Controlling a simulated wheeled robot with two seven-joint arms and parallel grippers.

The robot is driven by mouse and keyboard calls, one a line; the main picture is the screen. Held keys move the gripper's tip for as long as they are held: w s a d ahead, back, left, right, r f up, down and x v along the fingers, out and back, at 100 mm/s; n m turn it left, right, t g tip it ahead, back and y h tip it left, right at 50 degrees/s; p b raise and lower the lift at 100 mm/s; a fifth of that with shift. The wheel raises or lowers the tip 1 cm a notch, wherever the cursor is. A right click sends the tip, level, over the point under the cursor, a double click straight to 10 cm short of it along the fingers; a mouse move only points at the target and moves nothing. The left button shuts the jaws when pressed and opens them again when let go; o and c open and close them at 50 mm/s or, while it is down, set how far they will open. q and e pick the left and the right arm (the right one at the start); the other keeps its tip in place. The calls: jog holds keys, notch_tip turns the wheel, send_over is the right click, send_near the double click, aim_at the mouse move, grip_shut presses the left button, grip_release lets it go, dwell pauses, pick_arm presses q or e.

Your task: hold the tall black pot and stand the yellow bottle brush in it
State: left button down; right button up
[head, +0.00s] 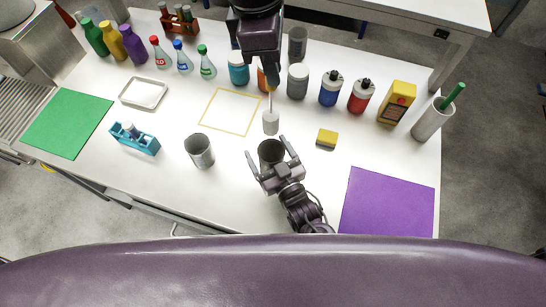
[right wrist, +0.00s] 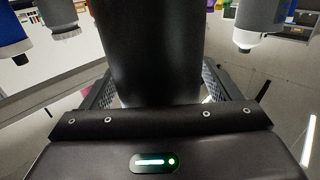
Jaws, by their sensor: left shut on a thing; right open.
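The tall black pot (head: 271,148) stands on the white table, its open mouth facing up. It fills the middle of the right wrist view (right wrist: 155,50) as a dark cylinder. My right gripper (head: 268,155) is open, with one finger on each side of the pot. My left gripper (head: 270,86) is above and behind the pot, shut on the bottle brush (head: 271,122). The brush hangs with its pale head down on a thin stem, just behind the pot's mouth and outside it. No yellow shows on the brush; its upper end is hidden by the gripper.
A grey metal pot (head: 200,152) stands left of the black pot, and a yellow sponge (head: 327,138) lies right. A yellow outlined square (head: 207,108) is behind left. Several bottles and jars line the back. A purple mat (head: 388,203) lies front right.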

jog(key=shift+c, duration=0.3)
jog(key=c, duration=1)
